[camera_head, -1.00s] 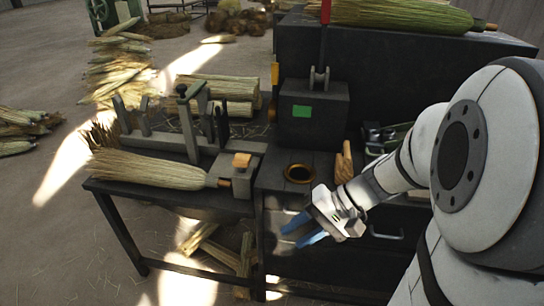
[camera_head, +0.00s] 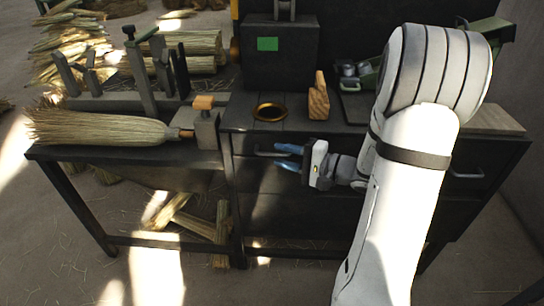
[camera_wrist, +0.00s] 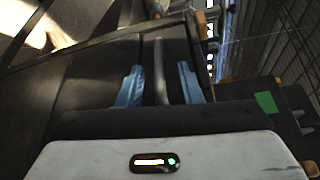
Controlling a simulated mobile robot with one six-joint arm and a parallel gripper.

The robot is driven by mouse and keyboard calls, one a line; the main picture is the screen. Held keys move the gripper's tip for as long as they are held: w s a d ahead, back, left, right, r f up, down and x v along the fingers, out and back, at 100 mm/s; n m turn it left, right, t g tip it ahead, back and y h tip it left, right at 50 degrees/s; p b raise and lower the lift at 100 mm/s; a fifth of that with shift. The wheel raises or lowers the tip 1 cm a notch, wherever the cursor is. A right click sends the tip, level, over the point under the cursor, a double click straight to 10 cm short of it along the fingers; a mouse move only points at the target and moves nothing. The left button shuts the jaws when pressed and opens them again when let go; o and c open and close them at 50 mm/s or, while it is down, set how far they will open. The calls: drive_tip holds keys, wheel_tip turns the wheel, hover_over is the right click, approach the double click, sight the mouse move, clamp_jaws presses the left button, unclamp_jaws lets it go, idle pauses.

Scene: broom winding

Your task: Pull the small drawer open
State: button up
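The small drawer (camera_head: 243,147) is in the upper left of the dark workbench front, under the brass-ringed hole, and looks shut. Its pale bar handle (camera_head: 263,154) is partly hidden by my gripper (camera_head: 282,157), whose two blue fingers reach toward it from the right. In the wrist view the handle (camera_wrist: 160,62) runs between the two blue fingers of my gripper (camera_wrist: 160,82). The fingers are apart, with a gap visible on each side of the bar. I cannot tell whether either touches it.
A second drawer handle (camera_head: 466,174) is at the right of the bench front. A broom (camera_head: 98,128) lies on the lower table at left. A wooden block (camera_head: 318,101) and the brass ring (camera_head: 270,112) are on the bench top. Floor is free in front at left.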

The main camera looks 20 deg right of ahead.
drive_tip(key=shift+x, duration=1.5)
drive_tip(key=shift+c, duration=0.2)
clamp_jaws()
